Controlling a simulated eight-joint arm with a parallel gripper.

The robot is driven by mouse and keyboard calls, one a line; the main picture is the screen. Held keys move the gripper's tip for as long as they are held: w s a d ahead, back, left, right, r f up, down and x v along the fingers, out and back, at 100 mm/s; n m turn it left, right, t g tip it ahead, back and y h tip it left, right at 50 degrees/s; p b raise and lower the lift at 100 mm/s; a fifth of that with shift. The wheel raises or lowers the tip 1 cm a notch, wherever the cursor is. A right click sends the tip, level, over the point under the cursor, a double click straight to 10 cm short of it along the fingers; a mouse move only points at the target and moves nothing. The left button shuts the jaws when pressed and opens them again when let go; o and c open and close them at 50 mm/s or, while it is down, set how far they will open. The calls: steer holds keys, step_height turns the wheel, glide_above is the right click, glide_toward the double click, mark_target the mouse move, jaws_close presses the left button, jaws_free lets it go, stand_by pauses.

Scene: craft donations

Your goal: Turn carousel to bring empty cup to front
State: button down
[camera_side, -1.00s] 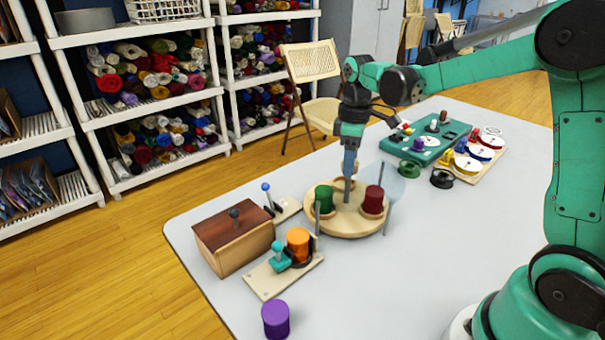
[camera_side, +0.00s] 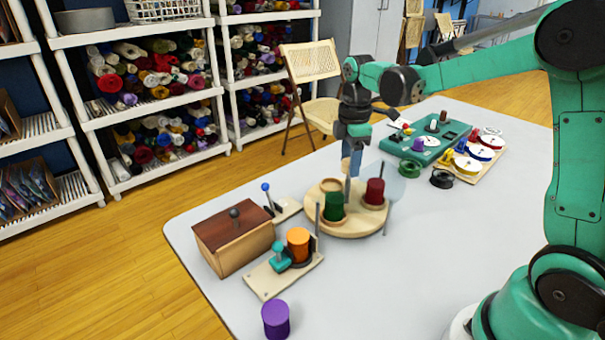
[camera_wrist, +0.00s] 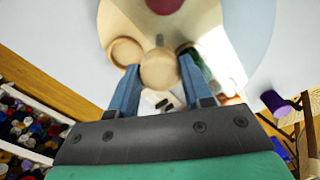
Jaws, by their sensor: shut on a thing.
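A round wooden carousel (camera_side: 350,229) stands on the table. It carries a green cylinder (camera_side: 333,206) in a cup at the front left and a red cylinder (camera_side: 375,191) in a cup at the right. An empty wooden cup (camera_side: 330,185) is at its left back; it also shows in the wrist view (camera_wrist: 125,51). My gripper (camera_wrist: 158,80) is over the carousel, its blue fingers shut on a round wooden knob (camera_wrist: 158,67). In the side view the knob (camera_side: 346,165) appears atop a grey central post. The fingers partly hide the green cylinder in the wrist view.
Thin grey posts (camera_side: 318,219) stand by the carousel. At left are a wooden box (camera_side: 233,240), a blue-knobbed lever (camera_side: 266,188) and a board with an orange cylinder (camera_side: 298,241). A purple cylinder (camera_side: 275,319) stands in front. A teal tray (camera_side: 427,147) is behind right.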

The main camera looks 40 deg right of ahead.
steer(key=shift+n, duration=1.6)
steer(key=shift+c, duration=1.8)
jaws_free()
steer(key=shift+r, duration=2.85)
